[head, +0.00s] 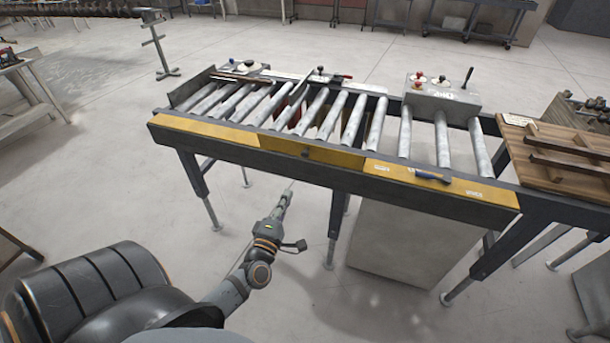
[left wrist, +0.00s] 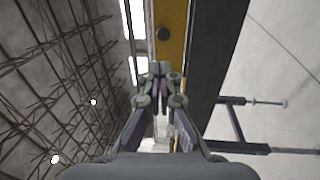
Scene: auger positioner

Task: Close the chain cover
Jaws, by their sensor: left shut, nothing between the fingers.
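My left gripper (head: 287,193) is in front of the conveyor, below and apart from the panel in the head view. In the left wrist view its fingertips (left wrist: 160,70) are together and empty. My right gripper is out of view.
The roller conveyor (head: 330,175) stands on dark legs. A wooden board (head: 555,155) is at the right. The floor in front is clear.

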